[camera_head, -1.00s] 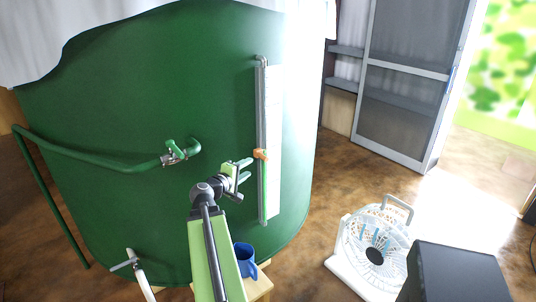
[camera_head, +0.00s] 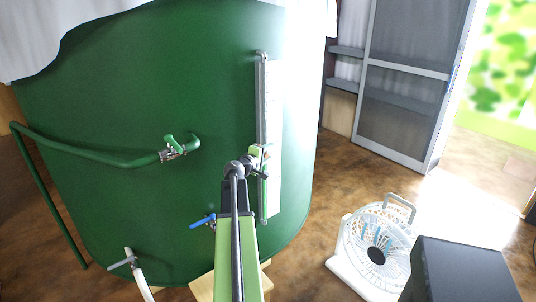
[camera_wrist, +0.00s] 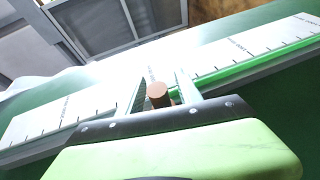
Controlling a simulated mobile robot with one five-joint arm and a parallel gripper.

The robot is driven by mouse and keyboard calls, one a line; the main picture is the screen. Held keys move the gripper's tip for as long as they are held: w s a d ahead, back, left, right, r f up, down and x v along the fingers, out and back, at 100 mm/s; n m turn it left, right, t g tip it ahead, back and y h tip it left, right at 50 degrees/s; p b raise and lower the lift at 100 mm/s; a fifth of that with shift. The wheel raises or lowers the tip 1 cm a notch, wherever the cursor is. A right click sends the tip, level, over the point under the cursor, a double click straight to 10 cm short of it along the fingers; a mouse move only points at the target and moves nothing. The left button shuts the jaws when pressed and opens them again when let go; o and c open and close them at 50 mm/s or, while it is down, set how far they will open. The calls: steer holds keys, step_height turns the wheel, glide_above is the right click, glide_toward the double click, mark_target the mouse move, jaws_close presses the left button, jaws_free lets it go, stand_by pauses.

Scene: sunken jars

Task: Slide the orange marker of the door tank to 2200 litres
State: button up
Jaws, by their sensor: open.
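The green tank (camera_head: 110,90) stands on the left, with a tall white gauge board (camera_head: 273,110) and a thin tube (camera_head: 262,90) on its side. My gripper (camera_head: 262,152) is at the gauge, around mid-height. In the wrist view the orange-brown marker knob (camera_wrist: 158,95) sits between the open fingers of my gripper (camera_wrist: 161,84), one finger on each side. Whether either finger touches it, I cannot tell. In the head view my gripper hides most of the marker. A green strip (camera_wrist: 225,67) runs along the scale on one side. The scale figures are too small to read.
A green pipe with a valve (camera_head: 172,148) and a blue-handled tap (camera_head: 203,221) stick out from the tank. A wooden stool (camera_head: 205,287) stands below my arm. A white fan (camera_head: 375,250) and a dark box (camera_head: 460,270) are on the floor at right, near a screen door (camera_head: 405,90).

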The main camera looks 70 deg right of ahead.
jaws_close()
stand_by(1.4)
